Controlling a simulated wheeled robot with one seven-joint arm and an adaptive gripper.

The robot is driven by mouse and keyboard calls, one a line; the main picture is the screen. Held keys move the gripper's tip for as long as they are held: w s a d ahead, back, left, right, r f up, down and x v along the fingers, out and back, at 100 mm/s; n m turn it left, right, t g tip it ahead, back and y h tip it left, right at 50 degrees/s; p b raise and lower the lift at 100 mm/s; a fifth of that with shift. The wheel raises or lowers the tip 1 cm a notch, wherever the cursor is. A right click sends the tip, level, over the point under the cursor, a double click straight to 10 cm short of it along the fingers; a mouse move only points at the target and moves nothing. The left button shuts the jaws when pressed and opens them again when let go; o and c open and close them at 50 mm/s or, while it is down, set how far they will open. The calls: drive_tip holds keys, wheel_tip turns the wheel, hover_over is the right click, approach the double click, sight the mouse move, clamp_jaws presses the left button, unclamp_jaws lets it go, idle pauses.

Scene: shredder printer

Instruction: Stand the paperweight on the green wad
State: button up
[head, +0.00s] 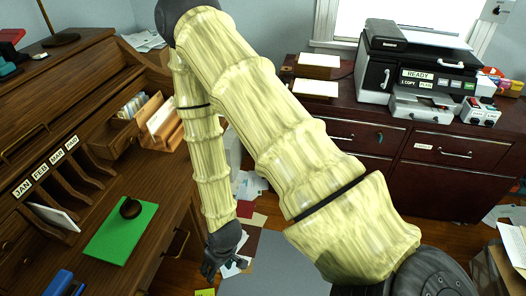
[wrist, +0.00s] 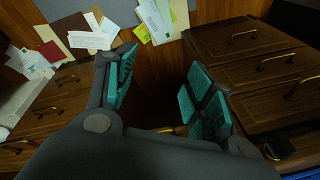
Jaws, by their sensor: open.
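The green wad (head: 112,240) is a flat green rectangle lying on the brown desk in the head view. A dark, rounded knob-like object (head: 130,207), which looks like the paperweight, rests on the wad's far part and appears upright. My gripper (head: 214,272) hangs to the right of the desk, below and apart from the wad. In the wrist view my gripper (wrist: 164,88) has its teal-padded fingers spread with nothing between them. Neither the wad nor the paperweight shows in the wrist view.
The desk has month-labelled slots (head: 48,172) at the left and a blue object (head: 60,283) in front. A printer (head: 420,70) stands on the dark red cabinet (head: 440,190). Loose papers (wrist: 95,35) lie on the floor. Wooden drawers (wrist: 245,45) flank my gripper.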

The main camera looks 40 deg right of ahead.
drive_tip(key=s+d+f+g+h, duration=0.1)
drive_tip(key=s+d+f, duration=0.1)
drive_tip(key=s, duration=0.6)
drive_tip(key=s+d+f+m+h, duration=0.1)
drive_tip(key=s+d+f, duration=0.2)
drive_tip(key=s+f, duration=0.2)
drive_tip(key=s, duration=0.2)
drive_tip(key=shift+s+d+m+g, duration=0.2)
drive_tip(key=shift+s+m+g, duration=0.1)
drive_tip(key=shift+s+g, duration=0.1)
